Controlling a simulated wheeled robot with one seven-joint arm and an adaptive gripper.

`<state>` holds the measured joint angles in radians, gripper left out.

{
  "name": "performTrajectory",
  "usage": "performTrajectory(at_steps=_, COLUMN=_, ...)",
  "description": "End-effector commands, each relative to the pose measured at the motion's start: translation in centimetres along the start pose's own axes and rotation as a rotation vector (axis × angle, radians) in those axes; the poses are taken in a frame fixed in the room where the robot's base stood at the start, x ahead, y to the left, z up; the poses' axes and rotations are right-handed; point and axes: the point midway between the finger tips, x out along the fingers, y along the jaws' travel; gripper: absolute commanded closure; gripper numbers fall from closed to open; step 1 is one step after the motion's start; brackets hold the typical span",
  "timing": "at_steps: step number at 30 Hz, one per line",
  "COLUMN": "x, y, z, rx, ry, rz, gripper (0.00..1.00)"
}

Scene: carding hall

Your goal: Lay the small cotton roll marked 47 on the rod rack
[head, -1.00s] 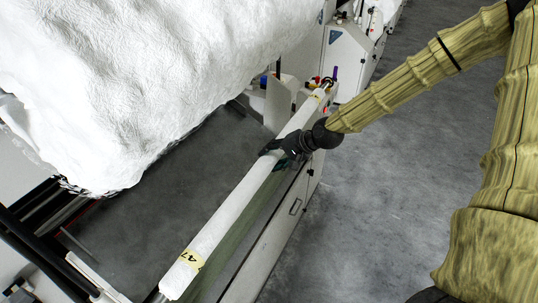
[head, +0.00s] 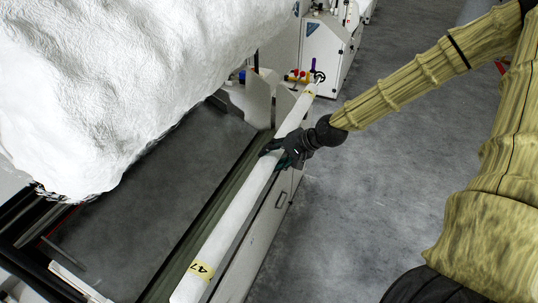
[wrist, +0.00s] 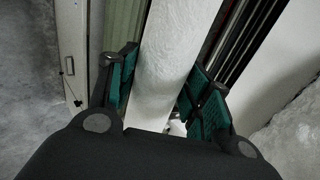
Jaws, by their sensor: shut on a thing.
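The small cotton roll (head: 240,203) is a long, thin white cylinder with a yellow label marked 47 (head: 201,270) near its lower end in the head view. My gripper (head: 276,159) is shut across the roll nearer its far end. In the wrist view, green-padded fingers flank the roll (wrist: 172,65) on both sides. The roll slants from upper right to lower left, and its near end meets the bottom of the head view. I cannot pick out the rod rack with certainty.
A huge white cotton roll (head: 130,80) fills the upper left. A green strip (head: 205,222) and a pale side panel (head: 262,225) run along the small roll. A white cabinet (head: 325,42) stands beyond its far end. Grey floor (head: 370,210) is clear at right.

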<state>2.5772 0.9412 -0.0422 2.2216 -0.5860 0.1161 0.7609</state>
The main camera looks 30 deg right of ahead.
Motion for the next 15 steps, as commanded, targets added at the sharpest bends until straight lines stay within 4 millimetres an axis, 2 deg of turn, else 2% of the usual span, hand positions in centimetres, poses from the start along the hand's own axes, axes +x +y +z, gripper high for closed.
performTrajectory(at_steps=15, x=-2.5, y=2.1, z=-0.1, rx=-0.002, ry=0.002, rz=-0.003, gripper=1.0)
